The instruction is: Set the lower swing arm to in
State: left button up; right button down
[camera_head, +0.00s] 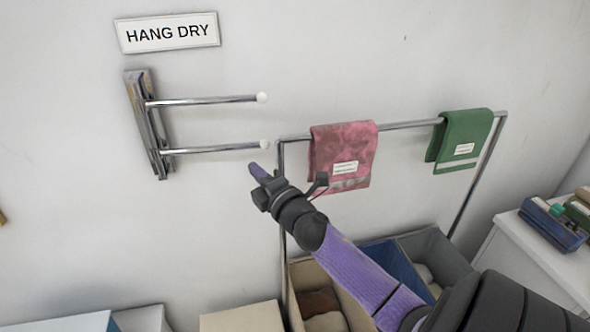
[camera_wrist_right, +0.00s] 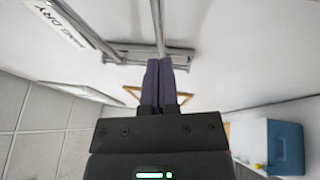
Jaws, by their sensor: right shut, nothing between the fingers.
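The lower swing arm (camera_head: 215,149) is a chrome rod with a white ball tip, on a chrome wall bracket (camera_head: 148,125). It points right in the head view, roughly parallel to the upper swing arm (camera_head: 205,101). My right gripper (camera_head: 256,170) is shut and empty, just below the lower arm's white tip. In the right wrist view the shut fingers (camera_wrist_right: 160,75) point toward the bracket and a chrome rod (camera_wrist_right: 158,25); whether they touch a rod cannot be told. My left gripper is not in view.
A "HANG DRY" sign (camera_head: 168,33) is above the bracket. To the right, a chrome rail (camera_head: 405,125) holds a pink towel (camera_head: 342,155) and a green towel (camera_head: 463,140). Fabric bins (camera_head: 430,245) stand below it. A white cabinet (camera_head: 545,260) is at far right.

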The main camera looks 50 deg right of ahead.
jog(key=s+d+f+b, duration=0.1)
jog(key=s+d, duration=0.1)
jog(key=s, duration=0.7)
jog(key=s+a+f+m+g+y+b, duration=0.1)
jog(key=s+a+f+m+g+y, duration=0.2)
jog(key=s+a+f+m+g, duration=1.5)
notch_tip(320, 180, down, 26)
jog(key=a+f+n+b, duration=0.1)
jog(key=a+n+b, duration=0.1)
jog(key=b, duration=0.7)
jog(key=s+d+f+b, duration=0.3)
jog(key=s+f+b, duration=0.3)
jog(key=s+f, duration=0.8)
notch_tip(320, 180, down, 3)
jog(key=shift+s+d+r+n+g, duration=0.2)
jog(key=shift+n+g, duration=0.1)
jog(key=shift+g, duration=0.1)
